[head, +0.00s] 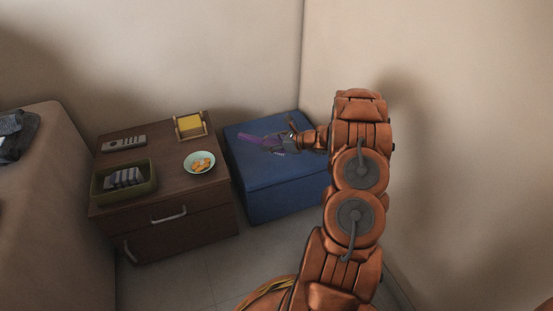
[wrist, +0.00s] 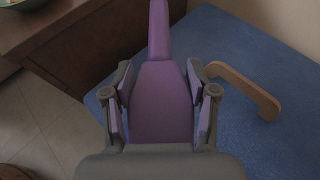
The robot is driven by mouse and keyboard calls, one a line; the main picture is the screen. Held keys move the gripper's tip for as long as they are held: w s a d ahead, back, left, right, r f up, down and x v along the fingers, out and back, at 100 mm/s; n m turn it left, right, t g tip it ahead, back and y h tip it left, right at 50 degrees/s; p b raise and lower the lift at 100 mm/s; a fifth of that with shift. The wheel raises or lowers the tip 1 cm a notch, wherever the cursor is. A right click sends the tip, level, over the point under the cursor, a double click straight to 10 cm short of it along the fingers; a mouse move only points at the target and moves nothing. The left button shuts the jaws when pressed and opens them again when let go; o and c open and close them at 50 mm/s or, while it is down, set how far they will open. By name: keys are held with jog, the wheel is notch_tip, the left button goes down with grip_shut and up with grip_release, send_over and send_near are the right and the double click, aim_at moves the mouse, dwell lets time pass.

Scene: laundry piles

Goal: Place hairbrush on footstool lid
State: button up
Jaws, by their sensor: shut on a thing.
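The purple hairbrush (wrist: 160,95) is held between the two fingers of my gripper (wrist: 161,100) in the wrist view, its narrow handle pointing away. In the head view the hairbrush (head: 258,140) shows as a small purple shape at my gripper (head: 284,143), over the blue footstool lid (head: 262,165). The footstool lid (wrist: 270,60) fills the right of the wrist view below the brush. I cannot tell whether the brush touches the lid. A tan curved handle or strap (wrist: 245,88) lies on the lid, right of my gripper.
A brown nightstand (head: 150,190) stands left of the footstool. It bears a remote (head: 124,143), a yellow block in a holder (head: 190,125), a bowl with orange pieces (head: 199,162) and a green tray (head: 101,190). A sofa or bed (head: 60,200) is far left. Walls stand behind and right.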

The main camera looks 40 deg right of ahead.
aim_at(271, 162)
jog(key=shift+f+b, duration=1.05)
jog(key=shift+f, duration=2.35)
jog(key=shift+f, duration=0.15)
jog(key=o, duration=1.2)
jog(key=shift+o, duration=0.2)
